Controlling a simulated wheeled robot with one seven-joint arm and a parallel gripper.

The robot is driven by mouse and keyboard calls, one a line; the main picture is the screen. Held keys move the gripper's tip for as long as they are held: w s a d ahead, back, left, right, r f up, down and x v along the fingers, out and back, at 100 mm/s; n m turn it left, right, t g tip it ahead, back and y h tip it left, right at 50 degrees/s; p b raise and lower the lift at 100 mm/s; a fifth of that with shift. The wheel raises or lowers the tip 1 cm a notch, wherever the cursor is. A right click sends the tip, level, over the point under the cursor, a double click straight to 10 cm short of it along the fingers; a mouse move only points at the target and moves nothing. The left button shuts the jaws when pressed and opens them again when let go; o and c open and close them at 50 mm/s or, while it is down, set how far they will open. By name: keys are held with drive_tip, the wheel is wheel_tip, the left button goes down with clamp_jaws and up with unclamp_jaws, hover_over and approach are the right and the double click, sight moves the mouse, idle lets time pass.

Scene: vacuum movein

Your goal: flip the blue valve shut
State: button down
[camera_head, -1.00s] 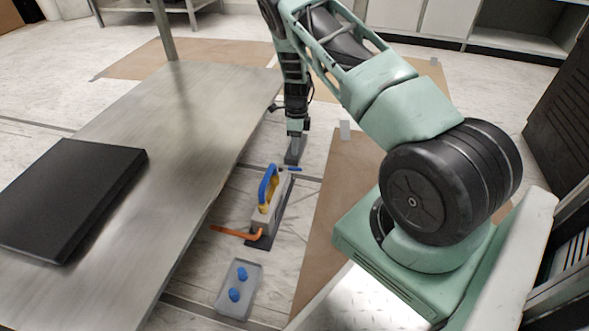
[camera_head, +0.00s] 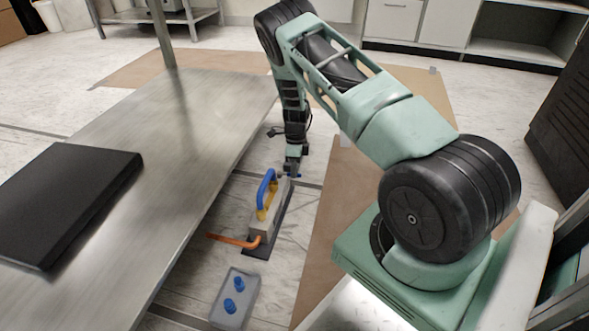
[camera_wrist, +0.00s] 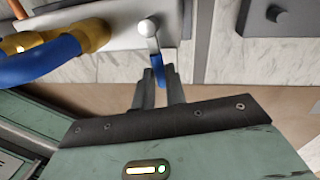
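The valve has a small blue handle (camera_wrist: 158,72) on a pale grey round stem (camera_wrist: 147,28), at the edge of a grey block (camera_wrist: 120,22) in the wrist view. In the head view the block (camera_head: 269,214) stands on the floor with a blue hose (camera_head: 266,187) and an orange pipe (camera_head: 232,240); little of the blue handle (camera_head: 297,175) shows beside my gripper. My gripper (camera_wrist: 160,74) has its two dark fingers apart, with the handle's end between their tips. I cannot tell whether either finger touches it. The fingers are mostly hidden in the head view.
A metal table (camera_head: 175,130) with a black slab (camera_head: 68,200) runs along the left. A grey plate with two blue pegs (camera_head: 235,298) lies on the floor near the front. A dark knob on a grey plate (camera_wrist: 278,40) shows at the wrist view's upper right. Brown sheets cover parts of the floor.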

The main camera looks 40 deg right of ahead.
drive_tip(key=shift+s+a+r+m+p, duration=0.2)
drive_tip(key=shift+m+p, duration=0.3)
drive_tip(key=shift+p, duration=0.45)
drive_tip(key=shift+a+f+m, duration=0.1)
drive_tip(key=shift+f+m, duration=0.1)
drive_tip(key=shift+m, duration=0.1)
drive_tip(key=c, duration=1.4)
unclamp_jaws()
drive_tip(key=shift+c, duration=0.2)
drive_tip(key=w+d+r+p, duration=0.1)
drive_tip(key=d+r+p, duration=0.2)
drive_tip(key=r+p, duration=0.6)
wheel_tip(320, 180, up, 8)
drive_tip(key=shift+w+r, duration=0.1)
drive_tip(key=shift+w, duration=0.25)
